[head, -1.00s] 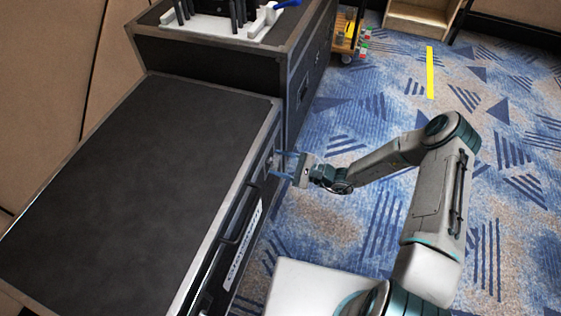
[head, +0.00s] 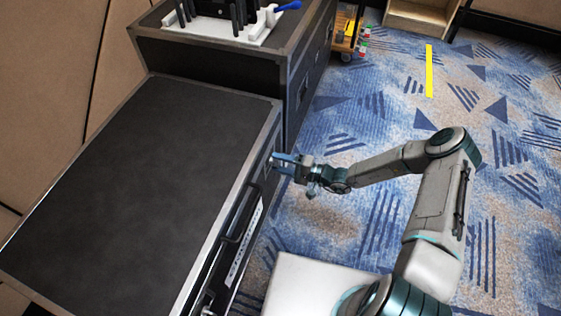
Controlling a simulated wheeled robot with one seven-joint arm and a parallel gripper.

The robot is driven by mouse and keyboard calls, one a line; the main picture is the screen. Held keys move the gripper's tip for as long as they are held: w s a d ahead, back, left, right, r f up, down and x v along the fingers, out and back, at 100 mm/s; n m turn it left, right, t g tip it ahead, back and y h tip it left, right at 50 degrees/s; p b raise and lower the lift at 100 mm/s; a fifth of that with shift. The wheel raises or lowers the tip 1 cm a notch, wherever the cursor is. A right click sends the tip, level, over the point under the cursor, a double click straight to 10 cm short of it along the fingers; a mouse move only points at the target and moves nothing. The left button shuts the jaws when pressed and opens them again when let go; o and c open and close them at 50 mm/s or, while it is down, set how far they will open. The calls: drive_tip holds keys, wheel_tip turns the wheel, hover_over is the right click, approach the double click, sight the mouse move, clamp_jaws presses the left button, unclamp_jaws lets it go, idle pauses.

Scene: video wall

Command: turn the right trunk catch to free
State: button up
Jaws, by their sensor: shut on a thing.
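The black trunk (head: 135,180) with metal edges stands at the left, its lid down. Its front face has a dark handle (head: 238,226) and a white label strip (head: 244,247). My gripper (head: 275,162) is at the far right end of that front face, shut on the right trunk catch. The fingers hide most of the catch, so its angle cannot be made out. Another small metal catch (head: 207,300) shows at the near end of the front.
A second, taller black case (head: 215,58) stands behind the trunk, with a white rack (head: 225,27) and a blue-handled tool (head: 289,5) on top. Patterned carpet (head: 400,215) lies open to the right.

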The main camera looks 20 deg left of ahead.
drive_tip(key=shift+n, duration=0.4)
drive_tip(key=o, duration=1)
drive_tip(key=d, duration=0.4)
drive_tip(key=d+p, duration=0.1)
drive_tip(key=d, duration=0.4)
drive_tip(key=s+d+p, duration=0.1)
drive_tip(key=d, duration=0.4)
